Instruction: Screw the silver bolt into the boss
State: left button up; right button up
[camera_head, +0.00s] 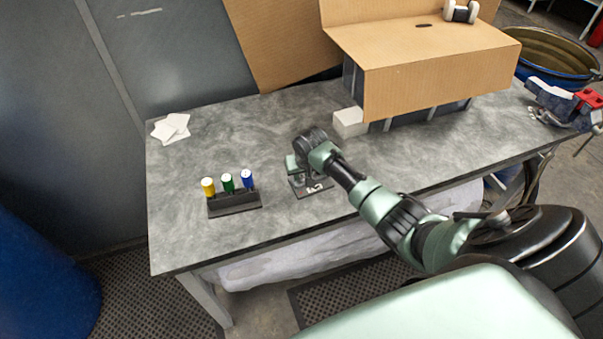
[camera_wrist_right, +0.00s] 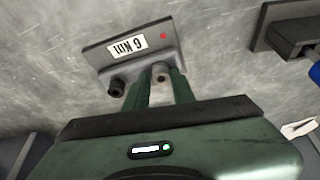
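My right gripper (camera_head: 301,174) points down over a small dark plate (camera_head: 313,189) on the workbench. In the right wrist view the plate (camera_wrist_right: 158,62) has a white label and a red dot. The fingertips (camera_wrist_right: 161,76) close in on both sides of a small grey round piece, which looks like the silver bolt (camera_wrist_right: 160,71), at the plate's near edge. A dark round stub (camera_wrist_right: 117,87) stands beside it, apart from the fingers. The boss under the bolt is hidden, and I cannot tell how deep the bolt sits. My left gripper is not in view.
A dark rack (camera_head: 235,205) with yellow, green and blue-bodied pieces stands left of the plate. A white block (camera_head: 350,123) and a large cardboard box (camera_head: 440,85) stand behind. White cards (camera_head: 172,128) lie at the back left. The bench's left part is mostly clear.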

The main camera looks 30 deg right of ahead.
jog(key=shift+o, duration=0.6)
jog(key=shift+s+a+f, duration=0.15)
jog(key=shift+f, duration=0.1)
jog(key=shift+r, duration=0.1)
jog(key=shift+r, duration=0.1)
